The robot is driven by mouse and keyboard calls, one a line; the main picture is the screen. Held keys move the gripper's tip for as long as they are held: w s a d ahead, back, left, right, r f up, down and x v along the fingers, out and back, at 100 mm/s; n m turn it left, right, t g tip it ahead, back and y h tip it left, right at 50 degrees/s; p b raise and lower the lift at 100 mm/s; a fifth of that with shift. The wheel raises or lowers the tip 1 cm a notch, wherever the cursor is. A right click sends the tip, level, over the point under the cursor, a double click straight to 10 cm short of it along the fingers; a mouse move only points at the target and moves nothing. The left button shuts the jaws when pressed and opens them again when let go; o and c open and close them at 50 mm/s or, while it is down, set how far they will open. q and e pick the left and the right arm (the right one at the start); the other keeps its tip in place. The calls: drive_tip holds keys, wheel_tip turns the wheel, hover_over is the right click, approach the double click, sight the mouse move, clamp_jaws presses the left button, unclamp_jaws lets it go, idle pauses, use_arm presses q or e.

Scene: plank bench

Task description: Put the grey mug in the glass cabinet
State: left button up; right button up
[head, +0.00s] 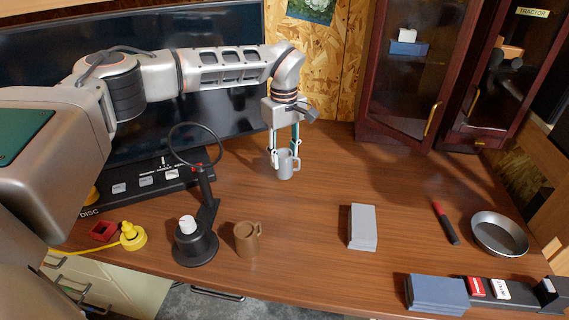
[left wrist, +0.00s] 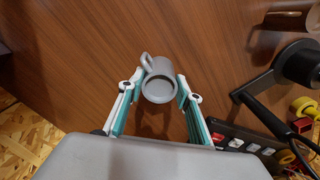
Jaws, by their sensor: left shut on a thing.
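The glass cabinet (head: 408,75) stands at the back right, with dark wood frames, glass doors and brass handles. A blue and white thing shows inside. My right gripper is not in view.
A brown mug (head: 246,239) and a black ring stand (head: 195,243) are at the front left. A grey block stack (head: 362,227), a red marker (head: 445,222), a metal bowl (head: 499,234) and blue blocks (head: 437,294) lie to the right. The bench before the cabinet is clear.

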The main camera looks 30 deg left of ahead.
sight(284, 164)
use_arm(q)
wheel_tip(284, 164, down, 3)
drive_tip(key=shift+f, duration=0.1)
drive_tip(key=o, duration=0.9)
drive_tip(key=shift+c, duration=0.2)
drive_tip(key=o, duration=0.3)
drive_tip(key=shift+o, duration=0.2)
